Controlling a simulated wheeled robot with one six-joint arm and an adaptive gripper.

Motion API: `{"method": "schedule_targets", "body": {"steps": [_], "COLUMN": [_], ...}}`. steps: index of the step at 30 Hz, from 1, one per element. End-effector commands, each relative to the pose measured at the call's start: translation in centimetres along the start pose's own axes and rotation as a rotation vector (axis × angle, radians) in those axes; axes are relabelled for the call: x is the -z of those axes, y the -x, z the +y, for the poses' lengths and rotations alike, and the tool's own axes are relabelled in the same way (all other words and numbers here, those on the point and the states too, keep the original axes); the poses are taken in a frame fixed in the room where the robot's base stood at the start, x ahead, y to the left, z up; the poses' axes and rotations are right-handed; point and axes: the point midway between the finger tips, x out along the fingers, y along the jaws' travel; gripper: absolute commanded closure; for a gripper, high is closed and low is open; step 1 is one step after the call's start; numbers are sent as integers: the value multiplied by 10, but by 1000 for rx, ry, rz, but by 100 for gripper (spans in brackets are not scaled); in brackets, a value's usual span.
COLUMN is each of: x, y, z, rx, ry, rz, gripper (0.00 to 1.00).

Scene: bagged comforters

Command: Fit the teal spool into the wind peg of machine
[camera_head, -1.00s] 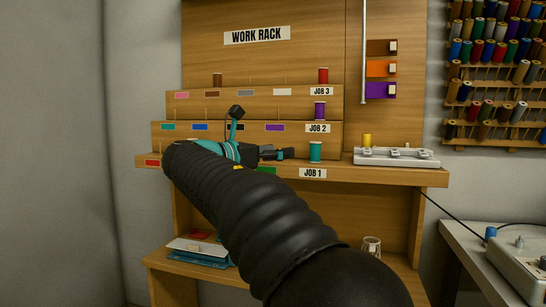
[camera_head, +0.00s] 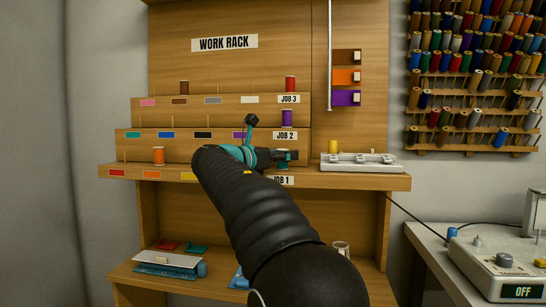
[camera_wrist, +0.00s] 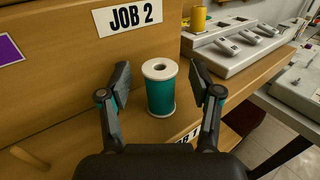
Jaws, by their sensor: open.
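The teal spool (camera_wrist: 160,92) stands upright on the lowest step of the rack, by the JOB 1 label. In the wrist view it is between the two open fingers of my gripper (camera_wrist: 161,90), with a gap visible on each side. In the head view my gripper (camera_head: 286,158) is at the JOB 1 place and largely covers the spool. A grey machine with a display reading OFF (camera_head: 505,262) stands on the side table at the lower right. I cannot make out which part of it is the wind peg. A blue spool (camera_head: 452,233) is near its left edge.
A white device (camera_head: 362,164) with a yellow spool (camera_head: 333,147) sits right of my gripper. A purple spool (camera_head: 286,119) and a red spool (camera_head: 291,84) stand on the steps above. An orange spool (camera_head: 158,156) is at left.

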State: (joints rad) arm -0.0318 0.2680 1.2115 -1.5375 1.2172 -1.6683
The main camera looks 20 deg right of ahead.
Motion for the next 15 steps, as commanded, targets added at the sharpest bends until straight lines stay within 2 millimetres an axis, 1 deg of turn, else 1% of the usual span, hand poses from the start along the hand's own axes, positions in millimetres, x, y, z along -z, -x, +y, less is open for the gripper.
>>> {"method": "schedule_targets", "body": {"steps": [3,10,11,12,14,15], "x": [0,0,0,0,0,0], "y": [-4,-4,-4,-4,-4,-4], "z": [0,0,0,0,0,0], "rx": [1,0,0,0,0,0], "ry": [0,0,0,0,0,0], "rz": [0,0,0,0,0,0], "gripper": [36,36,41,51,66,76]}}
